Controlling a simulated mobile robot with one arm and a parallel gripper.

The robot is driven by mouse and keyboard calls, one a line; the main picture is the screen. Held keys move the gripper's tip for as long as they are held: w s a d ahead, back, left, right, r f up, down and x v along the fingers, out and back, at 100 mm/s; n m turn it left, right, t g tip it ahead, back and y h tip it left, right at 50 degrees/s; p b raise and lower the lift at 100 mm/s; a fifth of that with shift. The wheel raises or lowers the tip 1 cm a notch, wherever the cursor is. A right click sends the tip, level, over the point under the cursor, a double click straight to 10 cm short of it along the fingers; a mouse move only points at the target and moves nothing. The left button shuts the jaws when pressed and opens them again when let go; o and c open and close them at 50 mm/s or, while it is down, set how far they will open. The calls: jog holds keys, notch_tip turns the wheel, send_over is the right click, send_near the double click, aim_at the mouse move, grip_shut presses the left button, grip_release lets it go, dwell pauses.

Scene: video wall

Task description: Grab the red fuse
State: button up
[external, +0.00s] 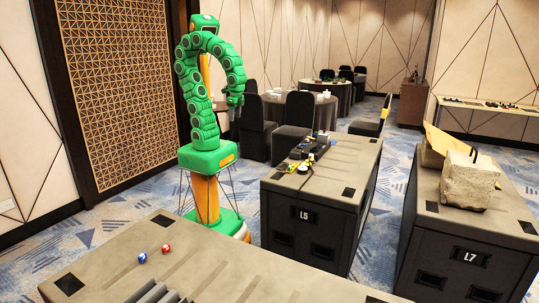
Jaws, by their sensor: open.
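A small red object (166,249), which looks like the red fuse, lies on the grey top of the near table (215,275). A small blue object (142,257) lies just left of it, a little apart. My green arm stands behind that table and curves over at the top. My gripper (235,101) hangs at its end, open, well above and far from the red object. It is small in this view, and I see nothing held in it.
A dark case marked L5 (307,230) stands right of my base, with a black device (310,147) and several small parts on top. A case marked L7 (470,255) at the right bears a concrete block (468,180). Dark chairs and round tables stand behind.

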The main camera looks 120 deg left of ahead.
jog(key=w+d+n+t+y, duration=0.1)
jog(key=w+d, duration=0.4)
jog(key=w, duration=0.4)
jog(key=w+d, duration=0.6)
jog(key=w, duration=0.2)
jog(key=w+d+f+t, duration=0.1)
jog(key=w+d+f, duration=0.3)
jog(key=d, duration=0.5)
jog(key=w+d+f, duration=0.3)
jog(key=w+d, duration=0.2)
jog(key=d, duration=0.3)
jog(key=m+h, duration=0.1)
jog(key=m, duration=0.1)
send_over(165, 246)
jog(key=f, duration=2)
jog(key=shift+w+a+f, duration=0.15)
jog(key=shift+a, duration=0.1)
jog(key=shift+s+d+f, duration=0.2)
jog(key=shift+f, duration=0.2)
jog(key=shift+s+f, duration=0.1)
jog(key=shift+f, duration=3.5)
